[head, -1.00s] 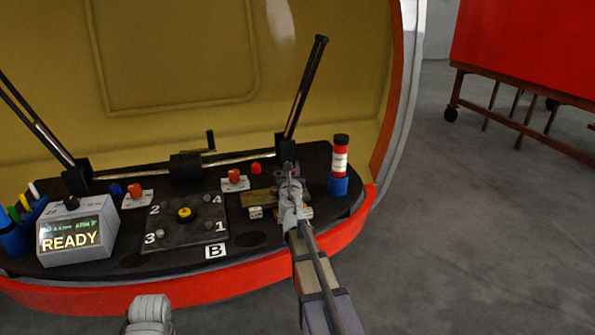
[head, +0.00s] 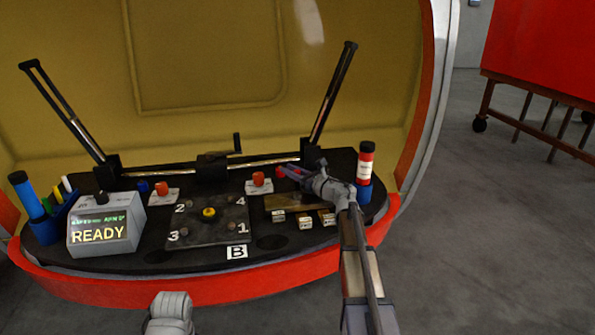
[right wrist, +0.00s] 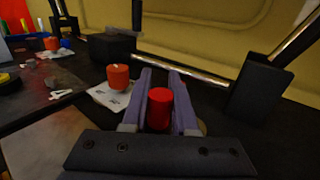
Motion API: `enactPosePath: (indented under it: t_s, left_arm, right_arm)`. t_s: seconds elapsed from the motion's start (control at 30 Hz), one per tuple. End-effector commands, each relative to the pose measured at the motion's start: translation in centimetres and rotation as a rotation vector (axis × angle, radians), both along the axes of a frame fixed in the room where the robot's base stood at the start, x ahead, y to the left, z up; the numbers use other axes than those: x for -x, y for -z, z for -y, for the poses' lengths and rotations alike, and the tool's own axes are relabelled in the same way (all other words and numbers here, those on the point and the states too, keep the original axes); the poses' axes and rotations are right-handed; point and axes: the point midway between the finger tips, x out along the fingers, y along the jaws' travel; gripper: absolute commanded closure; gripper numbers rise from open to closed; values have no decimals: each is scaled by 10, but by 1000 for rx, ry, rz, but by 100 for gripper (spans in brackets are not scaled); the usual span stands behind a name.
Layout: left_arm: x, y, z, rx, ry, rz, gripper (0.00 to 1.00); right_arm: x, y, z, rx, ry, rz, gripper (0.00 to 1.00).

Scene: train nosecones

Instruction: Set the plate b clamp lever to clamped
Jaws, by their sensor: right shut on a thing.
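Plate B (head: 208,234) is a dark square plate with a yellow centre, numbered corners and a white B label in front. An orange knob (head: 258,180) stands on a white card behind it; the knob also shows in the right wrist view (right wrist: 118,77). I cannot tell which part is the clamp lever. My right gripper (head: 284,171) reaches across the right of the console. In the right wrist view its purple fingers (right wrist: 160,100) are shut on a red cylinder (right wrist: 160,110), right of the orange knob. My left gripper is not in view.
A READY display box (head: 104,226) and a second orange knob (head: 160,189) stand to the left. A red tube (head: 366,160) in a blue holder is right of my gripper. A brass piece (head: 290,202) lies under my arm. A metal rail (head: 262,163) crosses behind.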

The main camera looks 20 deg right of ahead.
Motion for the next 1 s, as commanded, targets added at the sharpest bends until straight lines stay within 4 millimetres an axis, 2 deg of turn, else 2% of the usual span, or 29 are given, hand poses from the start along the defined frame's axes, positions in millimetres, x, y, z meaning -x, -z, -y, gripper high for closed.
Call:
enactPosePath:
  t_s: [0.4,0.97,1.0]
  left_arm:
    - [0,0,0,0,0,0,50]
    - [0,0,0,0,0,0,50]
    - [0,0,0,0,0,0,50]
  right_arm:
    - [-3,0,-16,0,-169,0,100]
    - [-3,0,-20,-1,-193,1,100]
    - [-3,0,-20,-1,-193,1,70]
